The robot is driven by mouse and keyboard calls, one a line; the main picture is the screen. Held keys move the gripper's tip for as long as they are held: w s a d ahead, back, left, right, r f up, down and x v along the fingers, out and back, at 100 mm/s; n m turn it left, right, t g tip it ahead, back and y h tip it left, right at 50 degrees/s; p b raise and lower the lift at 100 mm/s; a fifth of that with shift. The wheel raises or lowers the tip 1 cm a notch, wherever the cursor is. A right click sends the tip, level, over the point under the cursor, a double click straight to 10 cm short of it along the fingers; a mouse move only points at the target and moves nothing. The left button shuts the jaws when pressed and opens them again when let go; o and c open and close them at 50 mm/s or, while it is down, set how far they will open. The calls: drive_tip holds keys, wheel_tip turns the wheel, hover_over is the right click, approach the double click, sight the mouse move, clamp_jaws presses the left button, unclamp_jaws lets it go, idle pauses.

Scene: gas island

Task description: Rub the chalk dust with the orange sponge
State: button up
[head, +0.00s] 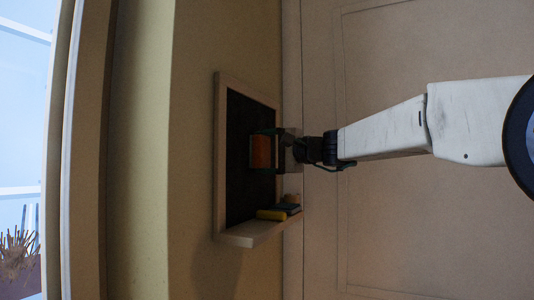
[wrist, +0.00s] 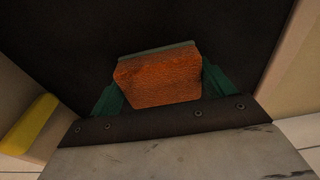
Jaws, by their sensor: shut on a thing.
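The orange sponge (head: 261,151) is between the fingers of my gripper (head: 264,152), in front of the blackboard (head: 237,185) on the wall. In the wrist view the sponge (wrist: 158,78) sits between the two green fingers of my gripper (wrist: 157,88), which is shut on it. The dark board surface (wrist: 60,40) lies right behind the sponge. I cannot tell whether the sponge touches the board. No chalk dust can be made out on the dark surface in either view.
A ledge (head: 250,232) runs along the board's lower edge. A yellow item (head: 271,214) and a dark item (head: 287,208) lie on it; the yellow item also shows in the wrist view (wrist: 31,127). A window is at the far left, and a panelled surface (head: 400,220) is at right.

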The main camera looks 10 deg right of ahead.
sight(240, 151)
drive_tip(key=shift+s+a, duration=0.5)
drive_tip(key=shift+s, duration=0.3)
drive_tip(key=shift+s+a, duration=0.45)
drive_tip(key=shift+s, duration=0.35)
drive_tip(key=shift+s+a, duration=0.55)
drive_tip(key=shift+s, duration=0.2)
drive_tip(key=shift+s+a, duration=0.55)
drive_tip(key=shift+s, duration=0.2)
drive_tip(key=shift+d, duration=0.1)
drive_tip(key=shift+w+d+v, duration=0.1)
drive_tip(key=shift+w+v, duration=0.05)
drive_tip(key=shift+v, duration=1.3)
drive_tip(key=shift+w+d+v, duration=0.15)
drive_tip(key=shift+v, duration=1.25)
drive_tip(key=shift+s, duration=0.1)
drive_tip(key=shift+v, duration=1.45)
drive_tip(key=shift+d, duration=0.15)
